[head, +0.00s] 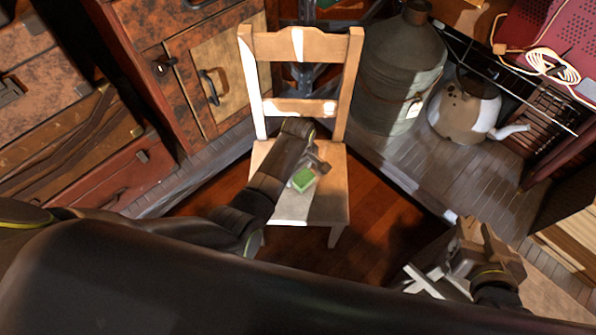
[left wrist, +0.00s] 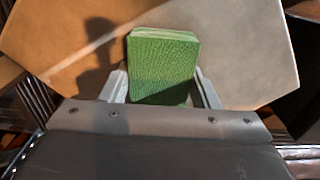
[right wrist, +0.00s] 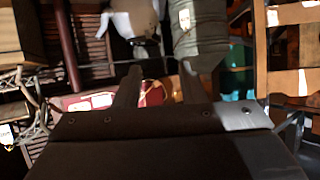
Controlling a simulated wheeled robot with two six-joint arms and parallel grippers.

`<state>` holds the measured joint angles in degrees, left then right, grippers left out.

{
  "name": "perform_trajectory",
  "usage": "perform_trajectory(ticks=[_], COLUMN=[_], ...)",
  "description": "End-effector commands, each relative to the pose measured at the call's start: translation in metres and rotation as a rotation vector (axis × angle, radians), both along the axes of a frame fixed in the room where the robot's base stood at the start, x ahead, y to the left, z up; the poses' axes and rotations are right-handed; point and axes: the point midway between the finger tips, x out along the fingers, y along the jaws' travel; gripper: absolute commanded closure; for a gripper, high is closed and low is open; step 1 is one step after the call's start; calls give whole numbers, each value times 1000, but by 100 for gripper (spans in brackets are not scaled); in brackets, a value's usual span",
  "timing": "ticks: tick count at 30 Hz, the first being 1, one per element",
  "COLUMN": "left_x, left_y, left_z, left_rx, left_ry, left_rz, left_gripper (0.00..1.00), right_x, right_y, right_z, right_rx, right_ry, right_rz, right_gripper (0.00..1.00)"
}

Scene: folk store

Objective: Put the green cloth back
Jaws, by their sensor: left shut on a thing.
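The green cloth (head: 303,180) is a small folded block over the seat of the wooden chair (head: 320,200). In the left wrist view the green cloth (left wrist: 163,65) stands between the fingers of my left gripper (left wrist: 160,88), which is shut on it. The pale chair seat (left wrist: 245,45) spreads behind it; whether the cloth touches the seat is unclear. In the head view my left gripper (head: 313,164) is beside the cloth. My right gripper (head: 482,250) is at the lower right, away from the chair. Its fingers (right wrist: 158,88) are apart with nothing held between them.
A large grey metal can (head: 395,85) and a pale kettle-like vessel (head: 462,108) stand behind the chair to the right. Wooden cabinets (head: 190,75) and stacked suitcases (head: 90,145) line the left. Open reddish floor (head: 385,225) shows right of the chair.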

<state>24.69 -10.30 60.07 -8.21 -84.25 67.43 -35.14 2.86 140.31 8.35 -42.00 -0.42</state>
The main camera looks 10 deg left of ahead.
Motion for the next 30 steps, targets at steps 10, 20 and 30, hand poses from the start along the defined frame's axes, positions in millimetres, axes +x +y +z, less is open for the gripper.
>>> perform_trajectory(ticks=[10, 20, 30], left_x=[0, 0, 0], left_y=[0, 0, 0], left_z=[-2, 0, 16], left_rx=[0, 0, 0], left_ry=[0, 0, -1], left_rz=[0, 0, 0], left_gripper=[22, 22, 22], right_x=[2, 0, -31], right_y=[-1, 0, 8], right_z=[4, 1, -35], right_rx=[-5, -2, 57], right_ry=[-23, -4, 241], right_rz=[-2, -1, 19], right_gripper=[64, 64, 64])
